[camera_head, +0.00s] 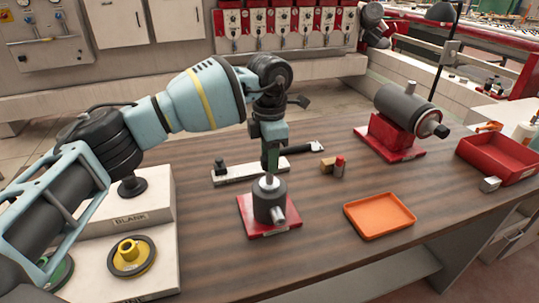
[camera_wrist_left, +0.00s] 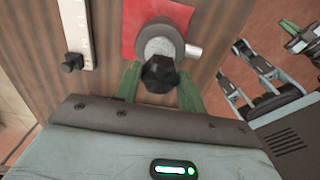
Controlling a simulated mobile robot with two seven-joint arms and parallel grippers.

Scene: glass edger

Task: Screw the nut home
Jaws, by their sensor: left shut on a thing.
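A dark grey cylindrical fixture (camera_head: 268,202) with a light side stub stands upright on a red plate (camera_head: 285,227) on the table. It also shows in the left wrist view (camera_wrist_left: 153,36). My left gripper (camera_head: 270,168) points down just above and behind its top in the head view. In the left wrist view a black hex nut (camera_wrist_left: 159,74) sits between the two green fingers, and my left gripper (camera_wrist_left: 159,88) is shut on it. The nut overlaps the fixture's top there; whether it touches cannot be told. A green-tipped part at the upper right looks like my right gripper (camera_wrist_left: 292,30); its jaws are unclear.
An orange tray (camera_head: 380,213) lies right of the fixture. A pale strip (camera_head: 240,174), a small wooden block (camera_head: 327,165) and a red-topped cylinder (camera_head: 339,167) lie behind. A motor-like machine (camera_head: 405,108) and red bin (camera_head: 497,160) stand right. Bare table lies in front.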

